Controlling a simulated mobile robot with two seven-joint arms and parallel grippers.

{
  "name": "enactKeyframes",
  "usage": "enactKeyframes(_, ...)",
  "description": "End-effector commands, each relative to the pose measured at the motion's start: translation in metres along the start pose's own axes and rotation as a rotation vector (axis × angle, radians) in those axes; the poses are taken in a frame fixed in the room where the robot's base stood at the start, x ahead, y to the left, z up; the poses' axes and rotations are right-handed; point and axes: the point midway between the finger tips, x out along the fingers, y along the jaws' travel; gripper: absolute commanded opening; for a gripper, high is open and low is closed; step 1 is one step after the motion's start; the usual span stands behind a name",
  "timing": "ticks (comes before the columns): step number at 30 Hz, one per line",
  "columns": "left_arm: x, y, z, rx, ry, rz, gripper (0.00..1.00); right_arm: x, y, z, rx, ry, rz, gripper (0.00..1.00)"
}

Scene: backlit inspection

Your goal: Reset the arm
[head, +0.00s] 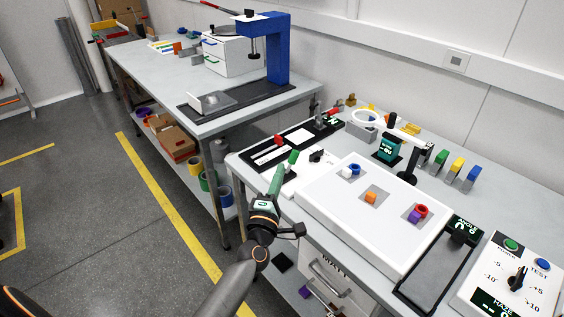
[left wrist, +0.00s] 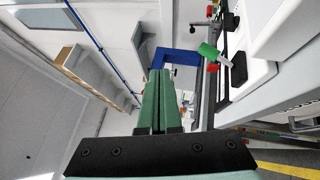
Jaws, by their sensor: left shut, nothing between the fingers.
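My right gripper does not show in either view.
On the light panel lie a blue-and-white piece (head: 351,170), an orange block (head: 371,197) and a red ring (head: 421,210). A control box (head: 512,280) stands at right. A blue press (head: 278,50) stands on the far bench. Floor to the left is clear.

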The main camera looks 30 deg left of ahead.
Motion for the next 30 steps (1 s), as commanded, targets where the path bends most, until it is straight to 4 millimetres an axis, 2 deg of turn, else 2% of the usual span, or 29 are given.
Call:
enactKeyframes(6,-0.011,0.007,0.001,0.002,0.001,-0.001,0.0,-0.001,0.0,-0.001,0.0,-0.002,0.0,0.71)
enactKeyframes(23,-0.013,0.005,0.002,0.014,-0.005,-0.006,0.0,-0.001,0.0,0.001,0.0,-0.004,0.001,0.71)
enactKeyframes(26,-0.028,-0.009,0.009,0.115,-0.053,-0.044,0.0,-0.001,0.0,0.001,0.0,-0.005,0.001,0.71)
enactKeyframes(29,-0.065,-0.041,0.022,0.351,-0.174,-0.131,0.0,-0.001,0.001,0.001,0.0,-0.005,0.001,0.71)
enactKeyframes(30,-0.087,-0.058,0.029,0.474,-0.242,-0.175,0.0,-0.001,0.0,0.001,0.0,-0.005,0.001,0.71)
